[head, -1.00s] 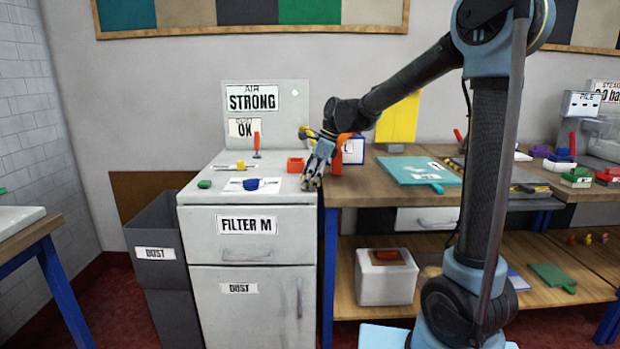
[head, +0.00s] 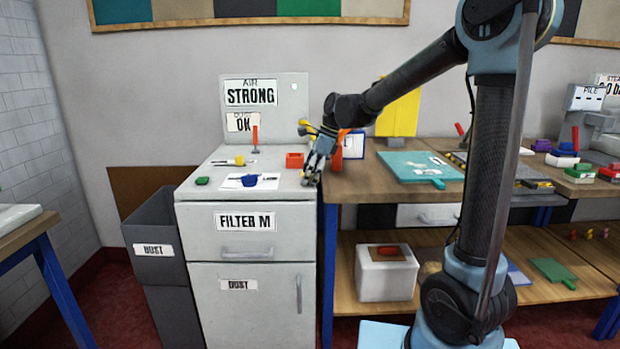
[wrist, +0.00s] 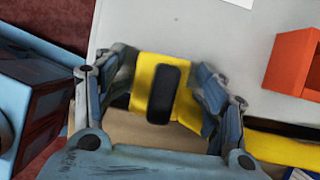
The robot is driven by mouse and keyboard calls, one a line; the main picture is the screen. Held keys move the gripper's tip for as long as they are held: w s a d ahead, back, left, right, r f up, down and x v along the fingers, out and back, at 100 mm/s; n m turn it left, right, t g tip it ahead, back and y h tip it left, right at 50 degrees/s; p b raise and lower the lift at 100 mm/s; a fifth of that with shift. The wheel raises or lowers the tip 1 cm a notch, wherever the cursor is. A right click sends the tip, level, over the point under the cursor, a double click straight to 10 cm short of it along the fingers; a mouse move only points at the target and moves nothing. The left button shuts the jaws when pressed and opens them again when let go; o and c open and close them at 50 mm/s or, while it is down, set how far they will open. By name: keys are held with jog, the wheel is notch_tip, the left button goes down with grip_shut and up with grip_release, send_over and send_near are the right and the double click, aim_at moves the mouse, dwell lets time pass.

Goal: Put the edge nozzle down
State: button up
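My gripper (head: 311,181) is low over the right edge of the grey filter cabinet (head: 300,192), beside the wooden bench. In the wrist view my gripper (wrist: 165,95) has its fingers on both sides of a yellow piece with a black rounded pad, which looks like the edge nozzle (wrist: 145,78). The fingers appear closed against its sides. The nozzle's underside is hidden, so I cannot tell whether it touches the cabinet top. In the head view the fingers mostly hide it.
A teal board (head: 415,168) lies on the bench.

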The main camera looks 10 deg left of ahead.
jog(key=shift+r, duration=0.55)
jog(key=v, duration=1.2)
jog(key=s+d+f+n+t+h, duration=0.1)
jog(key=s+d+f+n, duration=0.25)
jog(key=d, duration=0.45)
jog(key=s+d+f+n+t, duration=0.1)
jog(key=s+d+f+n, duration=0.1)
jog(key=s+d, duration=0.35)
jog(key=s+d+f+n+h, duration=0.1)
jog(key=s+d+f+n, duration=0.15)
jog(key=d, duration=0.75)
jog(key=s+d+f+n+h, duration=0.1)
jog(key=s+d+f+n, duration=0.2)
jog(key=s+d+f, duration=0.3)
jog(key=s+d+f+n+t+h, duration=0.1)
jog(key=s+d+f+n, duration=0.3)
jog(key=f, duration=0.6)
jog(key=s+d, duration=0.2)
jog(key=s, duration=0.1)
jog(key=shift+d+f, duration=0.25)
jog(key=shift+d, duration=0.1)
jog(key=shift+w+f, duration=0.2)
jog(key=shift+w, duration=0.2)
